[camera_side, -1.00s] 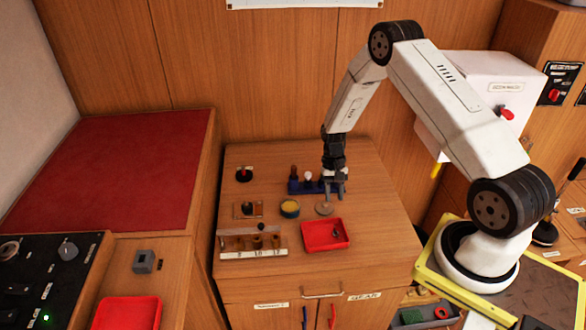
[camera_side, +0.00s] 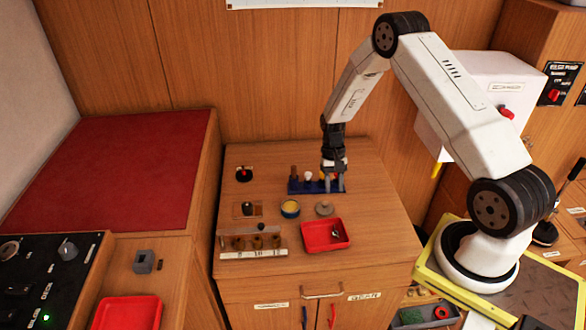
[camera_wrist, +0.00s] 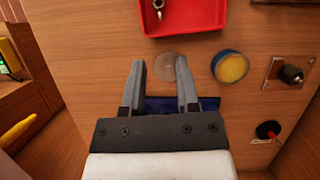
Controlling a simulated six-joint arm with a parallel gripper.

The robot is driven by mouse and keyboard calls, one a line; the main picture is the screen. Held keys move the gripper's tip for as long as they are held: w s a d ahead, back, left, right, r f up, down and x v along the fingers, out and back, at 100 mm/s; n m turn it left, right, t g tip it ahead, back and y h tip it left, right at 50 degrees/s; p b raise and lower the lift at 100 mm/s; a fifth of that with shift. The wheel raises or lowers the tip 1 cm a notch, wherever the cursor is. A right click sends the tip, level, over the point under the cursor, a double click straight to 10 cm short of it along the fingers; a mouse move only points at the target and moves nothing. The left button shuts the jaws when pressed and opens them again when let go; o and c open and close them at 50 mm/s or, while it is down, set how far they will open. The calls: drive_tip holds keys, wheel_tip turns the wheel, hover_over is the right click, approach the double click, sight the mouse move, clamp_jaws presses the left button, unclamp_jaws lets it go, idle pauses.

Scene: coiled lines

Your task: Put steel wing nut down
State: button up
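A small steel-coloured piece (camera_side: 336,231), which looks like the wing nut, lies in the red tray (camera_side: 310,245). It also shows in the wrist view (camera_wrist: 158,9), at the top edge, partly cut off by the frame. My gripper (camera_side: 333,189) is above the cabinet top, behind the tray and by the right end of the blue rack (camera_side: 297,188). In the wrist view my gripper (camera_wrist: 160,68) has its two fingers apart with nothing held between them. A pale round disc (camera_wrist: 168,66) shows beyond the fingertips, on the surface between gripper and tray.
The pale disc (camera_side: 325,208) has a small knob. A yellow-filled round tin (camera_side: 290,209), a small wooden plate with a dark knob (camera_side: 248,210) and a red-and-black knob (camera_side: 244,174) stand to the left. A labelled wooden rack (camera_side: 254,254) is at the front left. The cabinet's right side is clear.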

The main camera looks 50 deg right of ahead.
drive_tip(key=s+a+r+n+t+h, duration=0.1)
drive_tip(key=s+a+r+n+t, duration=0.2)
drive_tip(key=a+r, duration=0.5)
drive_tip(key=s+a+r+n+t+h, duration=0.2)
drive_tip(key=s+a+r+n, duration=0.3)
drive_tip(key=a+r, duration=0.3)
wheel_tip(320, 180, up, 2)
drive_tip(key=shift+s+t, duration=0.4)
drive_tip(key=shift+s, duration=0.5)
